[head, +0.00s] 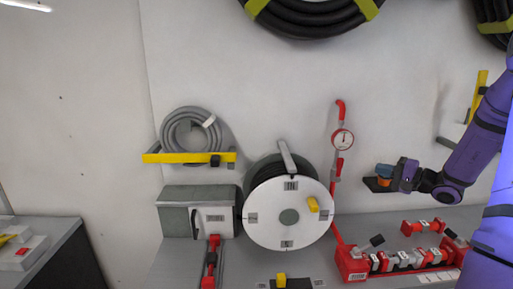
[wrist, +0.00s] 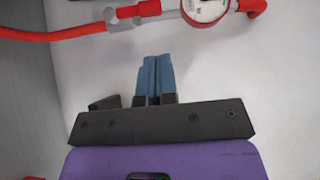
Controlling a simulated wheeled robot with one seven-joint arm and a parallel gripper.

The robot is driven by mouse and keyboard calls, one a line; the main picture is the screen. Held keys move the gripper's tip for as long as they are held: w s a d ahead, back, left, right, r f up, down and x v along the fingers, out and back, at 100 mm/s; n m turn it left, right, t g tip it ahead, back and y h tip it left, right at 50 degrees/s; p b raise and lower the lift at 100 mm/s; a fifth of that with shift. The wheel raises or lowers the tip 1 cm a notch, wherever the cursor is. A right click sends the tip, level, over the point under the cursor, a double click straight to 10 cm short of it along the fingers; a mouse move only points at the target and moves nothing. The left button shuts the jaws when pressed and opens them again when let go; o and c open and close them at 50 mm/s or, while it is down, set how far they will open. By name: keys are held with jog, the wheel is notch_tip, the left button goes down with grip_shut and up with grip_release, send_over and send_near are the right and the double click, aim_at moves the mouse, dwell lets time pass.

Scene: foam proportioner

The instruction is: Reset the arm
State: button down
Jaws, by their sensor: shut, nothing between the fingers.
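My purple arm (head: 471,157) comes in from the right edge of the head view. My gripper (head: 372,184) is in front of the white wall, right of the red pipe and above the red manifold. In the wrist view my gripper (wrist: 158,62) shows two blue fingers pressed together with nothing between them. The fingertips are apart from the red pipe and gauge, with white wall beyond them.
A red pipe with a gauge (head: 342,139) runs up the wall. A red manifold (head: 405,257) stands on the grey bench. A white-faced reel (head: 268,222), a grey box (head: 190,221) and a coiled grey hose (head: 166,137) are further left. Open wall lies around my gripper.

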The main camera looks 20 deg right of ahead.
jog(key=s+a+r+n+g, duration=0.2)
jog(key=s+a+r+g, duration=0.15)
jog(key=a, duration=0.35)
jog(key=s+a+r+n+g, duration=0.2)
jog(key=a+n+g, duration=0.15)
jog(key=a, duration=0.45)
jog(key=s+a+r+n+g, duration=0.2)
jog(key=a+r+g, duration=0.15)
jog(key=a, duration=0.35)
jog(key=s+a+r+n+h, duration=0.1)
jog(key=s+a+r+h, duration=0.1)
jog(key=s, duration=0.4)
jog(key=s+a+r+n+h, duration=0.1)
jog(key=s+r+h, duration=0.1)
jog(key=s+h, duration=0.2)
jog(key=s+a+r+n+h, duration=0.2)
jog(key=s+h, duration=0.1)
jog(key=s, duration=0.5)
jog(key=shift+s+a+r+t, duration=0.15)
jog(key=shift+a+r+t, duration=0.2)
jog(key=shift+t, duration=0.1)
